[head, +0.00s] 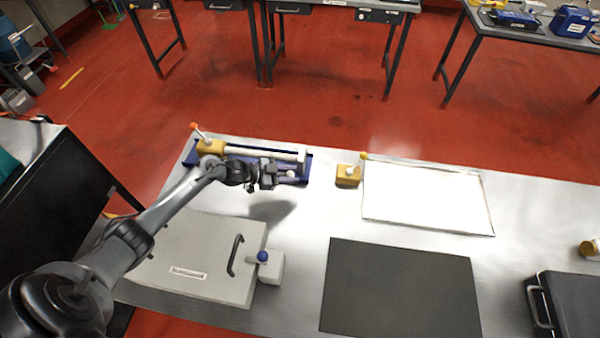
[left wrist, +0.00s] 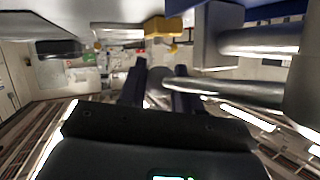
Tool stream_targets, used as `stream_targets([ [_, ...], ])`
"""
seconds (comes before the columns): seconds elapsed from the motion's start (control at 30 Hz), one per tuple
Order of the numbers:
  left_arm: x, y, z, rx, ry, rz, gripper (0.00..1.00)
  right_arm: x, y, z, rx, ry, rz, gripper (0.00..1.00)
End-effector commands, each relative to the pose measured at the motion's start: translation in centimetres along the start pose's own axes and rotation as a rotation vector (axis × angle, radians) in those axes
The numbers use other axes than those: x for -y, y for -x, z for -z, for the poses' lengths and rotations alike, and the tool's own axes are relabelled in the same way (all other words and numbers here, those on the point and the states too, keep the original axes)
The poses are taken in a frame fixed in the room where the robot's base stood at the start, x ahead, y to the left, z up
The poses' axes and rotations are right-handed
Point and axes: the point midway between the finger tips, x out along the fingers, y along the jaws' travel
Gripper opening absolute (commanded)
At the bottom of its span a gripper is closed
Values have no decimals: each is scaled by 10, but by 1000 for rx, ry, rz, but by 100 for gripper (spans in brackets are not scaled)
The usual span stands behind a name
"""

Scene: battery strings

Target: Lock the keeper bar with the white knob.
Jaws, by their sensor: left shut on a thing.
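The keeper bar (head: 265,152) is a pale bar lying along a blue tray (head: 309,165) at the back left of the table. A yellow block (head: 211,147) with an orange-tipped lever stands at its left end. My left gripper (head: 270,174) is at the front side of the tray near its right end. In the left wrist view, its two dark fingers (left wrist: 158,90) are shut on the rounded end of a grey-looking rod, which I take as the white knob (left wrist: 157,76). The fingers hide part of the knob. My right gripper is not in view.
A grey lidded box (head: 195,262) with a black handle and a blue-knobbed latch stands in front. A yellow block (head: 348,176) with a lever, a white panel (head: 425,197) and a dark mat (head: 400,290) lie to the right. A black case (head: 570,305) is at the right edge.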

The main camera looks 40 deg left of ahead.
Motion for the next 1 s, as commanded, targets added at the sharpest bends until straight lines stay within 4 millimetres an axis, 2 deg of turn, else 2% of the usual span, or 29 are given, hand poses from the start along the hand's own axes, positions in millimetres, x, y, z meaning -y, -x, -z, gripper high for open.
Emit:
stream_targets([
  [0.03,3,4,4,9,16,30,0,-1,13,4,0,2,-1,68],
  [0.1,8,1,2,15,32,73,0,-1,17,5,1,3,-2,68],
  [0.5,13,-2,-2,23,47,115,0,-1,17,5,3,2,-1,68],
  [0.53,13,-2,-2,23,47,115,36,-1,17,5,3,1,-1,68],
  [0.67,13,-2,-2,24,47,115,56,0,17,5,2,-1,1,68],
  [1.0,13,0,-2,25,46,115,56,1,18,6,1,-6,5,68],
])
